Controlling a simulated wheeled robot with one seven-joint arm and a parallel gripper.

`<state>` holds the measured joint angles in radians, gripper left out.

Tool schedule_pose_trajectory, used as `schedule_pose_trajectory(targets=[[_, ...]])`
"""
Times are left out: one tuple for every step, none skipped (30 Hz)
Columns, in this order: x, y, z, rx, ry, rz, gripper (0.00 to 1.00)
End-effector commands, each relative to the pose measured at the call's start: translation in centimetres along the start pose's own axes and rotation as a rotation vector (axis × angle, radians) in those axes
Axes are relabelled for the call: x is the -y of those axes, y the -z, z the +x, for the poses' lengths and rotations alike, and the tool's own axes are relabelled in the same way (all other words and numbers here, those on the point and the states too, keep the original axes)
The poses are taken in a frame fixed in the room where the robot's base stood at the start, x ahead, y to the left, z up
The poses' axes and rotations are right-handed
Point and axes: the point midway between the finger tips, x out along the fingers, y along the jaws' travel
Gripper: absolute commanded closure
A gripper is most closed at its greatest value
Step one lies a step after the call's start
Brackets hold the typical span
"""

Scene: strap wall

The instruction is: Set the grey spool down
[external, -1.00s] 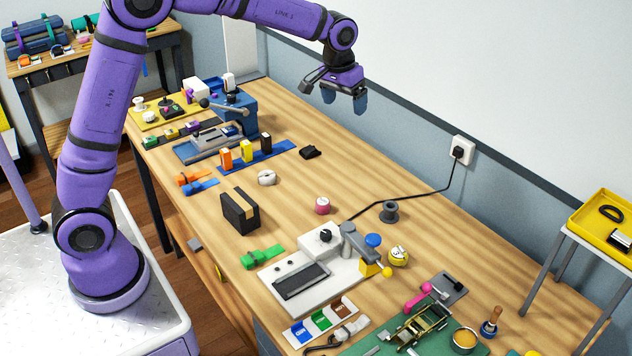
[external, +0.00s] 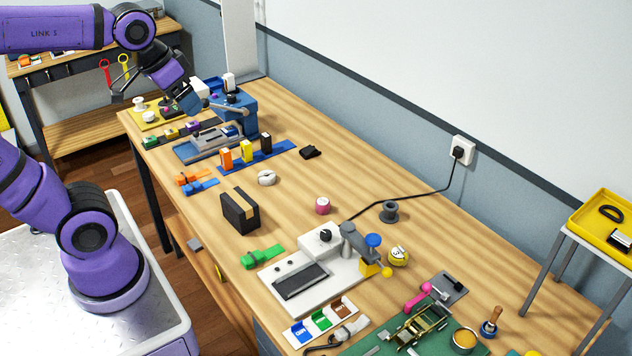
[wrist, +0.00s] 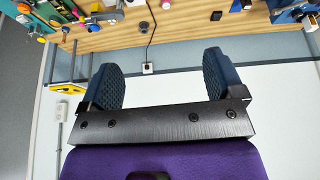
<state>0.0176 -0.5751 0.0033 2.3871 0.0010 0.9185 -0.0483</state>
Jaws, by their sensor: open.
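The grey spool (external: 389,211) stands upright on the wooden table, right of the black cord and near the wall side. In the wrist view a small dark round shape that looks like the spool (wrist: 144,27) sits beside the cord. My gripper (external: 188,106) is high over the far left end of the table, well away from the spool. In the wrist view my gripper (wrist: 160,78) has its two blue fingers wide apart with nothing between them.
A blue machine (external: 236,108) stands below and right of my gripper. A pink spool (external: 322,205), a yellow tape roll (external: 398,256) and a white lever device (external: 318,262) stand around the spool. The black cord runs to a wall outlet (external: 461,150). Table along the wall is clear.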

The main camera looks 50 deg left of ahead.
Motion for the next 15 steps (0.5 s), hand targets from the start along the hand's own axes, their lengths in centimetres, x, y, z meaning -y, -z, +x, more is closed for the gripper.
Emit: schedule_pose_trajectory(targets=[[0.2, -1.7, -0.2, -0.014, 0.002, 0.006, 0.12], [0.3, -2.5, -0.3, -0.021, 0.002, 0.011, 0.12], [0.4, -3.5, -0.3, -0.028, 0.004, 0.017, 0.12], [0.5, -4.2, -0.3, -0.033, 0.004, 0.021, 0.12], [0.5, -4.8, -0.3, -0.037, 0.005, 0.024, 0.12], [0.6, -5.5, -0.2, -0.042, 0.006, 0.027, 0.12], [0.6, -5.9, -0.2, -0.044, 0.007, 0.03, 0.12], [0.7, -6.2, -0.2, -0.047, 0.007, 0.032, 0.12], [0.7, -6.5, -0.1, -0.049, 0.008, 0.035, 0.12], [0.7, -6.7, -0.1, -0.05, 0.008, 0.036, 0.12], [0.7, -6.9, -0.1, -0.05, 0.008, 0.037, 0.12], [0.7, -7.0, -0.1, -0.051, 0.009, 0.037, 0.12], [0.7, -7.0, -0.1, -0.051, 0.009, 0.038, 0.12], [0.7, -7.0, -0.1, -0.051, 0.009, 0.038, 0.12], [0.7, -7.0, -0.1, -0.051, 0.009, 0.038, 0.12]])
